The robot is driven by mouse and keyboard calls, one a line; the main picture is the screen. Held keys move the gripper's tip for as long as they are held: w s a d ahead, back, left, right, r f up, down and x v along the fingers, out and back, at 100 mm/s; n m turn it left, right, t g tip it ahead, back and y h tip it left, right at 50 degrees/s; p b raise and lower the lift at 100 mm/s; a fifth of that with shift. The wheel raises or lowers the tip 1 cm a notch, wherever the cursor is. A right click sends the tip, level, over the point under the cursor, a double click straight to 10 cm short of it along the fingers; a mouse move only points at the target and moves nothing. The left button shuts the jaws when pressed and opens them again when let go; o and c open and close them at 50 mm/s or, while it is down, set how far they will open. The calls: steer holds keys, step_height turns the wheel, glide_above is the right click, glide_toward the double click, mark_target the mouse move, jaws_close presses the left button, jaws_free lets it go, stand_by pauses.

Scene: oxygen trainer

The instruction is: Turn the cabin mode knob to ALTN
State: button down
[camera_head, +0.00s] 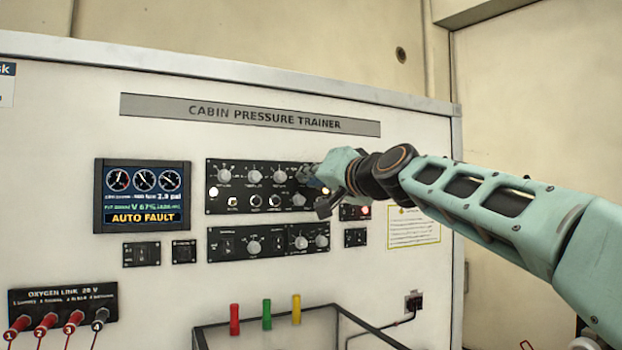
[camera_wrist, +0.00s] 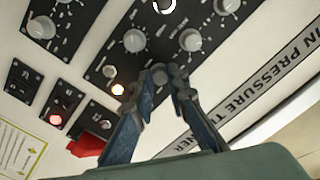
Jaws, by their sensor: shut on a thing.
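The upper control panel (camera_head: 210,170) below the "CABIN PRESSURE TRAINER" sign carries a row of grey knobs. My gripper (camera_head: 308,176) is at the right end of its top row. In the wrist view my gripper (camera_wrist: 168,74) has its two blue fingers closed together at the panel, shut on a small knob that the fingertips mostly hide. The panel labels are too small to read, so I cannot tell which position the held knob points to. Neighbouring grey knobs (camera_wrist: 190,40) stand clear of the fingers.
A display (camera_head: 142,196) reads "AUTO FAULT". Lower panels hold more knobs (camera_head: 253,247) and switches. A red light (camera_wrist: 56,120) and a red part (camera_wrist: 87,143) are near my fingers. Below is a dark-framed bin (camera_head: 275,322) with red, green and yellow pieces at its rim.

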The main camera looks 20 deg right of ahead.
steer(key=c, duration=1.9)
jaws_free()
steer(key=s, duration=1.2)
steer(key=shift+d+f, duration=0.2)
steer(key=shift+d, duration=0.15)
